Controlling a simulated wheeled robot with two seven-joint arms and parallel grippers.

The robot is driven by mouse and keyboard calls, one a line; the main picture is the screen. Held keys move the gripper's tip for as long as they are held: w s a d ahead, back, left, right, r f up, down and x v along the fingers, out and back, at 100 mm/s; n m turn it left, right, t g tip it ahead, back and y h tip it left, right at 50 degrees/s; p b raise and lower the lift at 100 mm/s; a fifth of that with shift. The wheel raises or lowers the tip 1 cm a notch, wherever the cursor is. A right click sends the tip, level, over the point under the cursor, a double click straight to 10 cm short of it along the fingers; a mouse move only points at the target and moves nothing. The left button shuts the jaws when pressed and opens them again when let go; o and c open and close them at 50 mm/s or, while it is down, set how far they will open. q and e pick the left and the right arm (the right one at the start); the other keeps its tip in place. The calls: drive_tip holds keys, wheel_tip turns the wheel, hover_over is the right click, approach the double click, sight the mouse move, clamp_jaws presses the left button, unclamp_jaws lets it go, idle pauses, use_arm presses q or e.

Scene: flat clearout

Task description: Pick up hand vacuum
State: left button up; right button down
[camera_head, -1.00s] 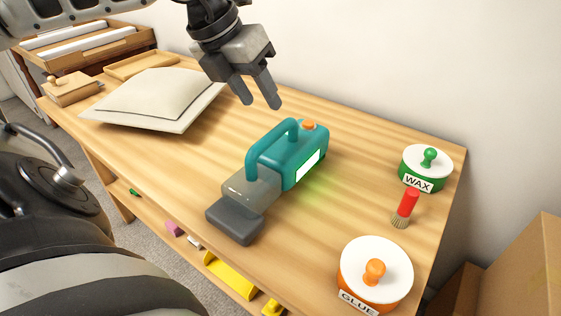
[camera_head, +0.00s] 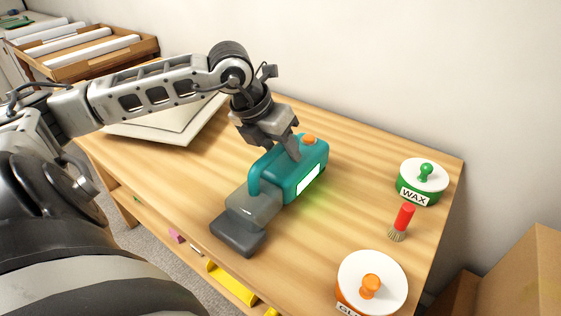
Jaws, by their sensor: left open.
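The teal hand vacuum (camera_head: 305,172) lies on the wooden table, with its clear bin and grey nozzle (camera_head: 238,236) toward the front left and an orange cap at its far end. A lit white panel shows on its right side. My left gripper (camera_head: 286,154) is open and points down at the vacuum's top handle. One finger shows in front of the handle. The other is mostly hidden, so I cannot tell whether the fingers touch the handle. My right gripper is not in view.
A cardboard box (camera_head: 525,270) stands at right.

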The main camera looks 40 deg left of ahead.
use_arm(q)
drive_tip(key=shift+w+f, duration=0.1)
drive_tip(key=shift+f, duration=0.05)
clamp_jaws()
idle(1.3)
